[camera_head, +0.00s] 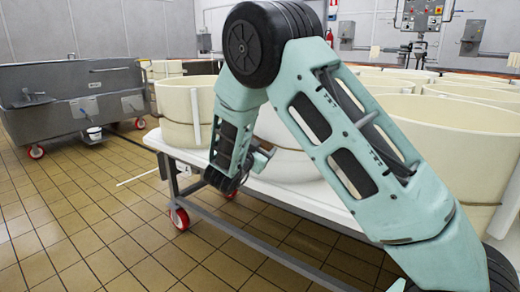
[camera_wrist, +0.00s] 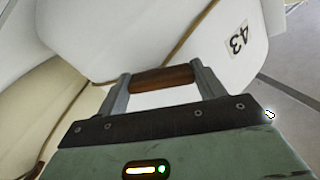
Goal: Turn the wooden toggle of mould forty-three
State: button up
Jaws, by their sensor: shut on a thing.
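The white mould marked 43 (camera_wrist: 190,35) fills the upper part of the wrist view, with its number label (camera_wrist: 237,39) at the right. Its brown wooden toggle (camera_wrist: 162,79) lies crosswise between the two fingers of my gripper (camera_wrist: 162,82). The fingers are shut on the toggle, one at each end. A thin brown cord or seam runs up the mould beside the toggle. In the head view my arm reaches down to the front of a pale mould (camera_head: 285,150) on the table, and my gripper (camera_head: 262,158) is at its side. The toggle is hidden there.
A white-topped wheeled table (camera_head: 305,203) carries several cream moulds (camera_head: 180,110). A grey metal tank on wheels (camera_head: 70,105) stands at the left. The tiled floor (camera_head: 95,215) at the front left is clear. Control boxes hang on the back wall.

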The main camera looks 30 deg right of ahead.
jog(key=m+b, duration=0.1)
jog(key=m, duration=0.1)
jog(key=m+b, duration=0.1)
jog(key=shift+f+m, duration=0.2)
jog(key=shift+m, duration=0.2)
jog(key=m+b, duration=0.3)
jog(key=shift+a+m, duration=0.1)
jog(key=shift+m, duration=0.2)
jog(key=m+b, duration=0.3)
jog(key=shift+r+m+b, duration=0.1)
jog(key=shift+m+b, duration=1.1)
jog(key=shift+m, duration=0.1)
jog(key=shift+r, duration=0.1)
jog(key=o, duration=1)
